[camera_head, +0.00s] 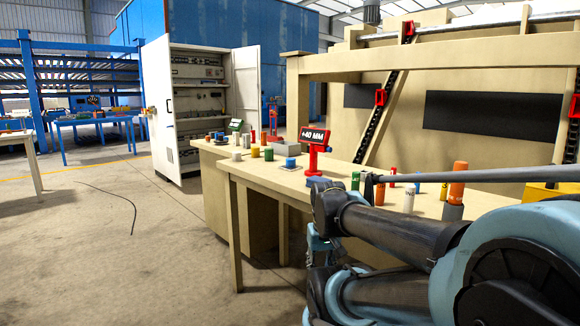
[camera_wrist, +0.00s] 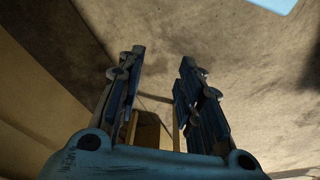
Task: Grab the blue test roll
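Several small coloured rolls stand on the light wooden bench (camera_head: 300,185) in the head view. A small blue piece (camera_head: 290,162) sits on the bench left of the red stand; I cannot tell whether it is the blue test roll. Another small blue thing (camera_head: 219,136) stands farther back. My gripper (camera_wrist: 162,58) is open and empty in the wrist view, its fingers apart, with floor and bench legs behind them. In the head view my gripper (camera_head: 318,245) hangs beside the bench's near edge, below the top, partly hidden by my arm. No roll shows in the wrist view.
A red stand with a display (camera_head: 314,136) stands on the bench. An orange roll (camera_head: 458,185), a white roll (camera_head: 408,201) and a green roll (camera_head: 355,181) stand to its right. An open white cabinet (camera_head: 190,105) is behind. The floor at left is mostly clear, with a dark cable (camera_head: 125,203).

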